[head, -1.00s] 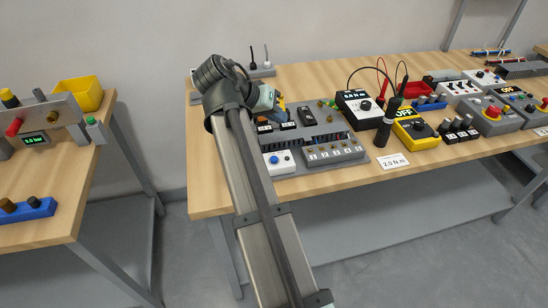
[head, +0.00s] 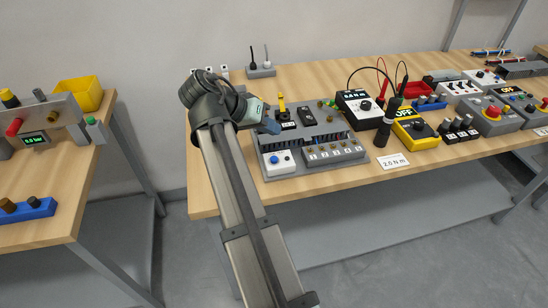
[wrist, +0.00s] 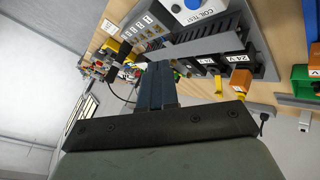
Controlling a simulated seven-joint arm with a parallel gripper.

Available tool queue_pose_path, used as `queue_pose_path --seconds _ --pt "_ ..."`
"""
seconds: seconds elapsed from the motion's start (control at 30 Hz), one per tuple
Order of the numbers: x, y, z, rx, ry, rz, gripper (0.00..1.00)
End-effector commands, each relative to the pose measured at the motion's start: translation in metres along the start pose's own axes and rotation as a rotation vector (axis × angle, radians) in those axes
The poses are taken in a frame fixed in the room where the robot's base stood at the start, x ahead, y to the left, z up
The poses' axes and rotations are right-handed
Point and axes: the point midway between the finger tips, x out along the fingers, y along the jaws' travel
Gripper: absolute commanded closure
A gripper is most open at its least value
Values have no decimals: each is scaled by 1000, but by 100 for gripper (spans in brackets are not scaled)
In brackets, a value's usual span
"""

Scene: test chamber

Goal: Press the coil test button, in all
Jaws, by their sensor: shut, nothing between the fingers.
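The coil test button is a round blue button (head: 275,159) on a white box at the near left corner of the grey panel. In the wrist view the white box, labelled COIL TEST (wrist: 209,17), is cut off by the top edge, with part of the blue button (wrist: 193,4) showing. My gripper (head: 272,127) is above the panel's left edge, beyond the button and apart from it. In the wrist view its dark fingers (wrist: 157,82) are together with nothing between them.
The grey panel (head: 310,131) carries relay blocks, a wire duct and a row of numbered terminals (head: 335,150) right of the button. A black-and-white meter (head: 358,105) and a yellow meter (head: 415,133) stand to the right.

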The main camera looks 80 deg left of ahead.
Motion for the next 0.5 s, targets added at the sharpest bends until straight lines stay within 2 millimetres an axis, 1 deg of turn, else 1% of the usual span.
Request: queue_pose_path --seconds 0.03,0.2,0.5 --pt "5 -3 5 -2 -1 0 100" --pt "20 -14 15 -1 -1 0 100" --pt "40 -28 29 -1 -1 0 100"
